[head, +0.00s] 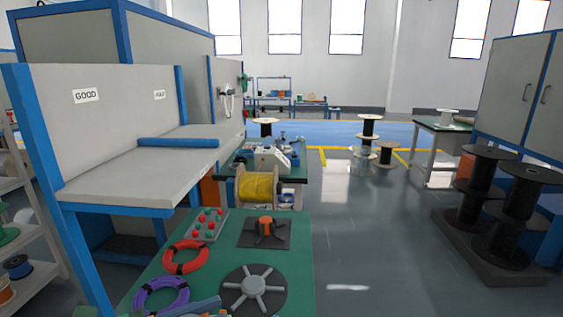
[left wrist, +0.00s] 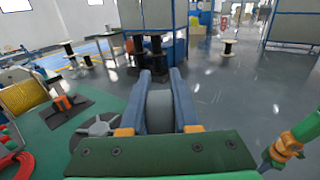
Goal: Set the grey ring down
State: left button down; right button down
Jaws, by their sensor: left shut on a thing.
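My left gripper (left wrist: 164,78) has blue fingers and is shut on the grey ring (left wrist: 160,110), which shows between them in the left wrist view. In the head view only a bluish part of this gripper (head: 203,304) shows at the bottom edge, and I cannot make out the ring there. The ring's underside is hidden, so I cannot tell how far it is from the green table top (head: 298,270). A dark round base with grey spokes (head: 253,286) lies just right of the gripper in the head view.
A red ring (head: 186,257) and a purple ring (head: 162,295) lie on the table. Behind them are a tray of red and green knobs (head: 208,224) and an orange-hubbed stand (head: 265,231). A yellow cable spool (head: 257,187) stands beyond. The table's right edge is clear.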

pick_arm(q)
jog(key=s+a+f+n+t+y, duration=0.1)
jog(key=s+a+f, duration=0.3)
jog(key=s, duration=0.3)
jog(key=shift+s+f+t, duration=0.3)
jog(key=shift+f, duration=0.55)
